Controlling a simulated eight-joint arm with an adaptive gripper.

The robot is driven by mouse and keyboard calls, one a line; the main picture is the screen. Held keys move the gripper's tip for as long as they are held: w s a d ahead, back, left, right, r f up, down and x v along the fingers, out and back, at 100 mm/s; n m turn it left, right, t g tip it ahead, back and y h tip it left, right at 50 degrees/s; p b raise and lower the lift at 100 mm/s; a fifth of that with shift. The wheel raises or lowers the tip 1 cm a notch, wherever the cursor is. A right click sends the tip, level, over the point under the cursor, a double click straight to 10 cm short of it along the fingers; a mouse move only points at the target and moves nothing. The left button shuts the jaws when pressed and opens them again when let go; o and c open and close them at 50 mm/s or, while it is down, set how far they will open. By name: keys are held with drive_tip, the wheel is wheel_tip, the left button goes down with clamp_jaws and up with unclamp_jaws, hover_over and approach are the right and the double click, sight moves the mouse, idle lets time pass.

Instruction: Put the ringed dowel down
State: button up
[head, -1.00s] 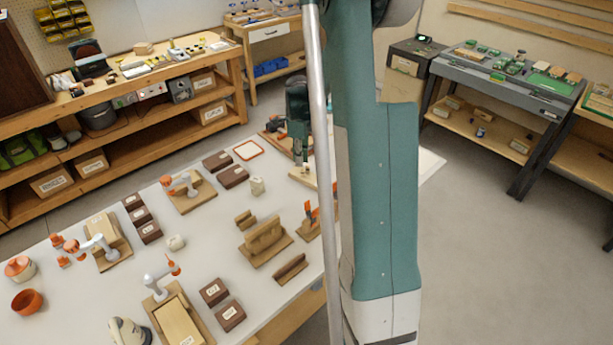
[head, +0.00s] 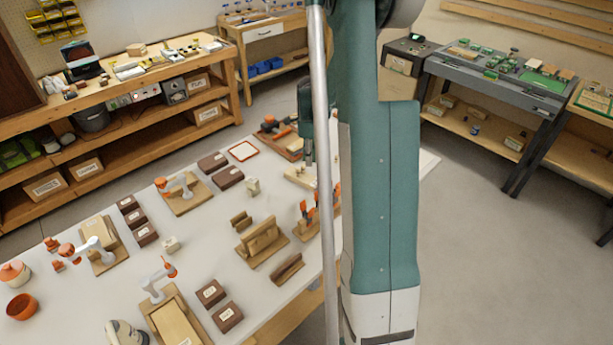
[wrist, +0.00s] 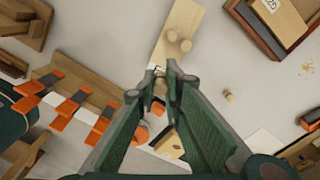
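My gripper (wrist: 160,72) points down over the bench, with its green fingers close together at the tips. A small pale piece with a dark band shows between the fingertips; it looks like the ringed dowel (wrist: 158,69), mostly hidden by the fingers. In the head view my gripper (head: 307,158) is over the board (head: 297,178), partly hidden by my arm.
A wooden rack with orange-handled clamps (wrist: 72,102) is to the left in the wrist view. A dark-edged box (wrist: 280,22) is at the upper right. A red-edged square (head: 243,151) and dark boxes (head: 212,162) lie on the bench.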

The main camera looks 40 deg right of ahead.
hover_over(309, 181)
drive_tip(key=shift+f, duration=2.55)
drive_tip(key=shift+f+b, duration=0.4)
drive_tip(key=shift+f, duration=1.45)
drive_tip(key=shift+f, duration=0.15)
drive_tip(key=o, duration=0.6)
drive_tip(key=shift+r, duration=0.2)
wheel_tip(309, 181, up, 12)
drive_tip(key=shift+d+f+p, duration=0.1)
drive_tip(key=shift+p, duration=0.45)
